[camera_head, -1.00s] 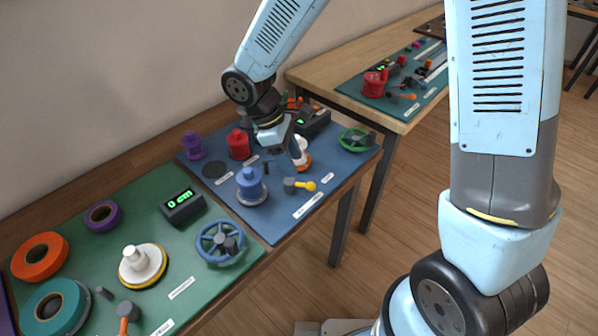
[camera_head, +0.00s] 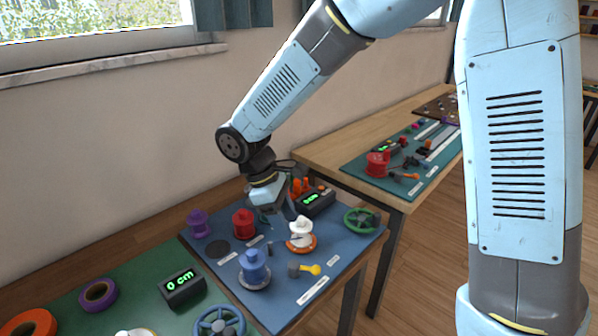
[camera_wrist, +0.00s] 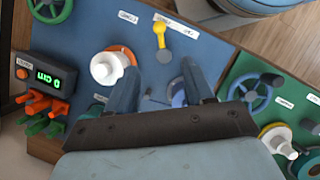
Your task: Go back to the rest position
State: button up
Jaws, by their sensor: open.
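My gripper (camera_head: 278,214) hangs over the blue mat (camera_head: 226,272) in the head view, above the area between the red spool and the white spool. In the wrist view its two fingers (camera_wrist: 160,88) are spread apart with nothing between them, so it is open and empty. Below it the wrist view shows the blue mat (camera_wrist: 214,52), a white spool on an orange base (camera_wrist: 107,68) to the left of the fingers, and a yellow-knobbed lever (camera_wrist: 161,38) ahead. A blue spool is partly hidden behind the right finger.
The blue mat also holds a purple spool (camera_head: 198,222), a red spool (camera_head: 243,222), a blue spool (camera_head: 254,267), a display box (camera_head: 316,201) and a green handwheel (camera_head: 361,220). A green mat (camera_head: 142,268) lies nearer. Another table (camera_head: 325,159) stands beyond.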

jog(key=w+d+r+m+t+y, duration=0.1)
jog(key=d+r+m+y, duration=0.1)
jog(key=d+r+m, duration=0.5)
jog(key=s+d+r+m+t+y, duration=0.1)
jog(key=s+d+r+m, duration=0.3)
jog(key=d, duration=0.7)
jog(key=s+d+r+m+t+y, duration=0.1)
jog(key=s+d+r+m+t, duration=0.3)
jog(key=d, duration=0.8)
notch_tip(320, 180, up, 4)
jog(key=shift+s+f+m+t, duration=0.25)
jog(key=shift+s+m, duration=0.55)
jog(key=shift+s, duration=0.4)
